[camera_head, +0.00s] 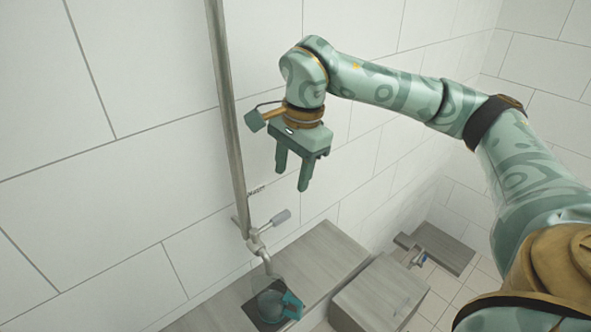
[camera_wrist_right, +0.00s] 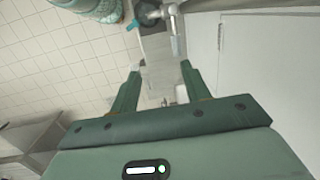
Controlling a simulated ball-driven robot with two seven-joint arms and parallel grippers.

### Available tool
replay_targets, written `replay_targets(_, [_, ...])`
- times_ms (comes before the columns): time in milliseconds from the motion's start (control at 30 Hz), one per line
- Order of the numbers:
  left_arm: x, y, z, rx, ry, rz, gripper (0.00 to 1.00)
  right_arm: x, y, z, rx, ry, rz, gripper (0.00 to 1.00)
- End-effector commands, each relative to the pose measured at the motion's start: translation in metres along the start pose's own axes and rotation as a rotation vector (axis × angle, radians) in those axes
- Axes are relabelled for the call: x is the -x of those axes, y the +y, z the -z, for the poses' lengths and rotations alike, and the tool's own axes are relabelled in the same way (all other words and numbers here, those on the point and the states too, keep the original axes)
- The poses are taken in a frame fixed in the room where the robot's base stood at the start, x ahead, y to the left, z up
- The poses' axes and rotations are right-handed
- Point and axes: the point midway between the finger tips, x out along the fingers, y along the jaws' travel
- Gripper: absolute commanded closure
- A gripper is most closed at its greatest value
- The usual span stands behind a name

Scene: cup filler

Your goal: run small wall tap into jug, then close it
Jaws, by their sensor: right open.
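The small wall tap (camera_head: 257,243) sits low on the vertical pipe, with its light grey lever (camera_head: 281,217) pointing up and to the right. Its spout points down at the jug (camera_head: 271,304), a see-through vessel with a teal handle (camera_head: 292,305). I cannot make out any water running or the level in the jug. My right gripper (camera_head: 293,178) is open and empty, above the lever and apart from it, fingers pointing down. The right wrist view shows the tap (camera_wrist_right: 171,16) and its lever (camera_wrist_right: 178,45) beyond the open fingertips (camera_wrist_right: 161,69). My left gripper is not in view.
The jug stands on a dark mat on a grey ledge (camera_head: 318,255). A grey block (camera_head: 378,297) stands to its right. A second fixture (camera_head: 414,258) is low on the right. The metal pipe (camera_head: 231,120) runs up the tiled wall, left of my right gripper.

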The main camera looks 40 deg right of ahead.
Motion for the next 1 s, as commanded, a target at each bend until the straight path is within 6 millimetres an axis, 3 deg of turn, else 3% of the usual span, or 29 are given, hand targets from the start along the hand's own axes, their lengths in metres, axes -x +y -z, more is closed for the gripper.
replay_targets(100, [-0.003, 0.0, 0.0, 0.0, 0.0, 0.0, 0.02, 0.001, -0.015, 0.021, -0.027, 0.086, 0.082, 0.53])
replay_targets(267, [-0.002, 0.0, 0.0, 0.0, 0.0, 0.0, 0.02, -0.011, -0.019, 0.026, -0.032, 0.103, 0.096, 0.53])
replay_targets(800, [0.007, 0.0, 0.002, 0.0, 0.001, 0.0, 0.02, -0.128, -0.029, 0.036, -0.029, 0.1, 0.092, 0.53])
replay_targets(1000, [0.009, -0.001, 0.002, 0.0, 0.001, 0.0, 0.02, -0.153, -0.031, 0.039, -0.03, 0.1, 0.093, 0.53])
